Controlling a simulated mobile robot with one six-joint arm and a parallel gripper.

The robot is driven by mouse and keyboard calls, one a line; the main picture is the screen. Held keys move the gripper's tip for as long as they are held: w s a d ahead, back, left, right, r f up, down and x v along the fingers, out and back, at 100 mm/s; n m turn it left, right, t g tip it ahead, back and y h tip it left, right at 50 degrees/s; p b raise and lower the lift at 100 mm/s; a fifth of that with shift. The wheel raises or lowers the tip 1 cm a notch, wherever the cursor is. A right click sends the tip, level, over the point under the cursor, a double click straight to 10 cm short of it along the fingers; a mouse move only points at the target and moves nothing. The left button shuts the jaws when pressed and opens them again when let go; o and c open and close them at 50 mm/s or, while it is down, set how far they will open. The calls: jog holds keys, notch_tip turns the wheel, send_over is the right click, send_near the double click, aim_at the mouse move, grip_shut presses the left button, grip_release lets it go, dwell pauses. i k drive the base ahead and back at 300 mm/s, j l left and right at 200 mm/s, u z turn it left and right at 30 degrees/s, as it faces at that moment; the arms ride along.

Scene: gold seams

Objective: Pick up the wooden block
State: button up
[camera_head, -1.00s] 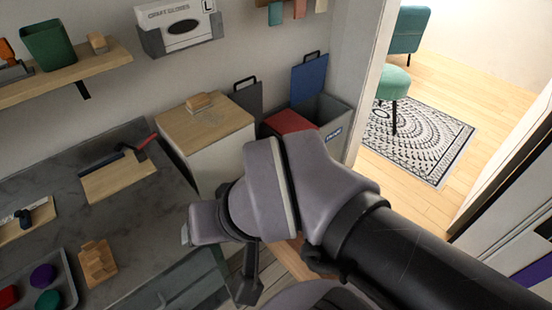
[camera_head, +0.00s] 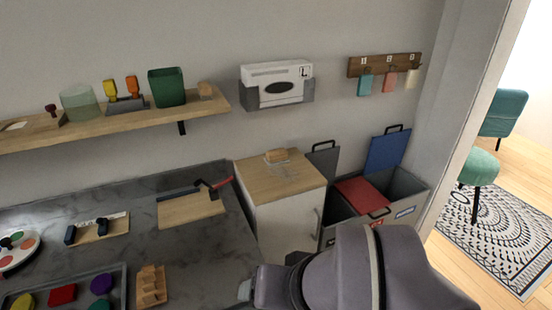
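A small wooden block (camera_head: 277,156) lies on the wooden top of a white cabinet (camera_head: 285,215) near the middle of the view, beside a faint pale outline or flat item. Another small wooden piece (camera_head: 205,90) stands at the right end of the wall shelf. A stepped wooden piece (camera_head: 151,287) is on the dark counter at the bottom left. I cannot tell from looks alone which one the task names. My grey wrist shows at the bottom, in front of and below the cabinet, apart from these pieces. My gripper's fingers are not visible.
A bin unit (camera_head: 405,205) with raised lids stands right of the cabinet. The dark counter (camera_head: 215,255) holds a cutting board (camera_head: 190,212), a red-handled tool and a tray (camera_head: 72,288) of coloured pieces. The shelf (camera_head: 130,122) holds a green bin (camera_head: 167,87) and other items.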

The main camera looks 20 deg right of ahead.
aim_at(278, 156)
jog(key=i+l+u, duration=0.15)
jog(key=i+l, duration=0.15)
jog(key=i+l+u, duration=0.15)
jog(key=i+l, duration=0.15)
jog(key=l, duration=0.15)
jog(key=i+l+u, duration=0.15)
jog(key=l, duration=0.3)
jog(key=i, duration=0.1)
